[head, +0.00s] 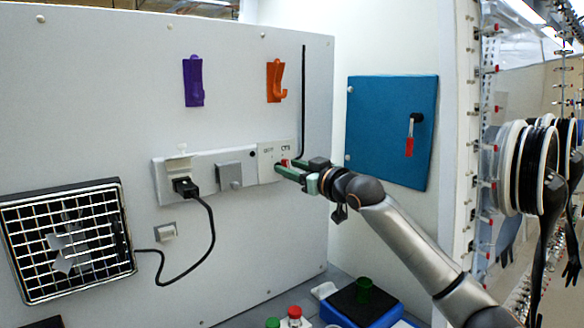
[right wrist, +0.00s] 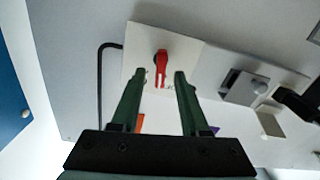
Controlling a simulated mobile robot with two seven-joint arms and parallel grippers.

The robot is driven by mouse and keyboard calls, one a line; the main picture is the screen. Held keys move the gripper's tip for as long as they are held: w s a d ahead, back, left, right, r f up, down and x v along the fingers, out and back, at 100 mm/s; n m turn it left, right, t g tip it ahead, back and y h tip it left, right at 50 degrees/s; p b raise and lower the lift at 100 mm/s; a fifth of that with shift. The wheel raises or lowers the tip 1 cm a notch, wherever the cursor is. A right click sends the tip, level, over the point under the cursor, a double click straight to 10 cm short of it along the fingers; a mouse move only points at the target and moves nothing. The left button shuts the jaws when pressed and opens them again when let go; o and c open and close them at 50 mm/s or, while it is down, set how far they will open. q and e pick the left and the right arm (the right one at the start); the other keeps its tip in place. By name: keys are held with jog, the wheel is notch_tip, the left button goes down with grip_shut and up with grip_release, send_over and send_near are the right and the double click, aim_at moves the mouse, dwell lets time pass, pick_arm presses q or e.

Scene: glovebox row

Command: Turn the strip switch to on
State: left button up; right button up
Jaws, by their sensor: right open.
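The strip switch is a red handle (right wrist: 161,66) on a pale plate (right wrist: 190,50) at the right end of the wall strip. In the head view the red handle (head: 285,162) is partly hidden by my gripper, below small dark markings too small to read surely. My right gripper (head: 283,168) is open at the plate. In the right wrist view its green fingertips (right wrist: 162,74) stand on either side of the red handle, with gaps visible; I cannot tell whether either touches it. My left gripper is not in view.
Left along the strip (head: 205,160) are a grey square cover (head: 229,176) and a black plug (head: 186,187) with a cord to the barred fan (head: 68,240). Orange (head: 275,80) and purple (head: 193,80) hooks hang above. A blue door (head: 388,125) is right, behind my arm.

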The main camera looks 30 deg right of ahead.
grip_shut()
dwell(0.6)
jog(key=shift+m, duration=0.9)
grip_release()
jog(key=shift+s+d, duration=0.1)
